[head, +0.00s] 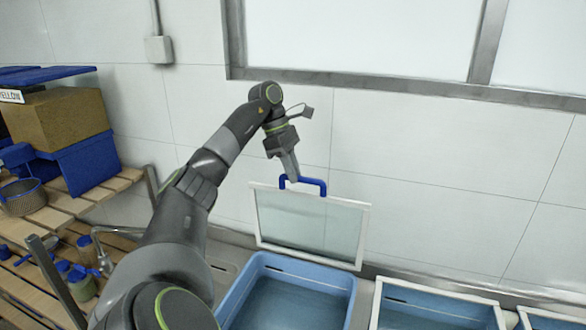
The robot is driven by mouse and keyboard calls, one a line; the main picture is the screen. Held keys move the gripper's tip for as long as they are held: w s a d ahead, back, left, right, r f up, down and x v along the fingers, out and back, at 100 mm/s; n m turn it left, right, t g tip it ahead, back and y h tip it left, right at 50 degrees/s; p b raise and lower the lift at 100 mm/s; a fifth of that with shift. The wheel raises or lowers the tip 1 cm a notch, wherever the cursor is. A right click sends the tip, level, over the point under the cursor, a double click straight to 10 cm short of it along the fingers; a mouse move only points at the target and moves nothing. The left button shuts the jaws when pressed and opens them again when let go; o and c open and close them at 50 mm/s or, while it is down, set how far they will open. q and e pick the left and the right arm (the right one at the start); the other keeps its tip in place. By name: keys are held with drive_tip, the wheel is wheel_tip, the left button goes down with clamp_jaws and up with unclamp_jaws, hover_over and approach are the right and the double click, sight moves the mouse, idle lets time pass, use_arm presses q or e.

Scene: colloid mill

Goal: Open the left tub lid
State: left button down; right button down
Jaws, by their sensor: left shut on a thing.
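The left tub (232,299) is a blue basin with bluish water or floor inside, uncovered at the top. Its lid (309,228) is a clear pane in a white frame, standing nearly upright behind the tub, near the wall. A blue handle (313,184) is at the lid's upper edge. My left gripper (290,174) is shut on the blue handle from above. The exact grip is small in the picture. My right gripper is not in view.
Two more tubs with white-framed covers, a middle one (436,300) and a right one (553,318), stand to the right. A wooden shelf (62,212) with a cardboard box (62,128), blue bins and jars is at the left. A tap (103,246) stands near my left arm.

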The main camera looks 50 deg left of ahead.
use_arm(q)
drive_tip(key=shift+f, duration=0.35)
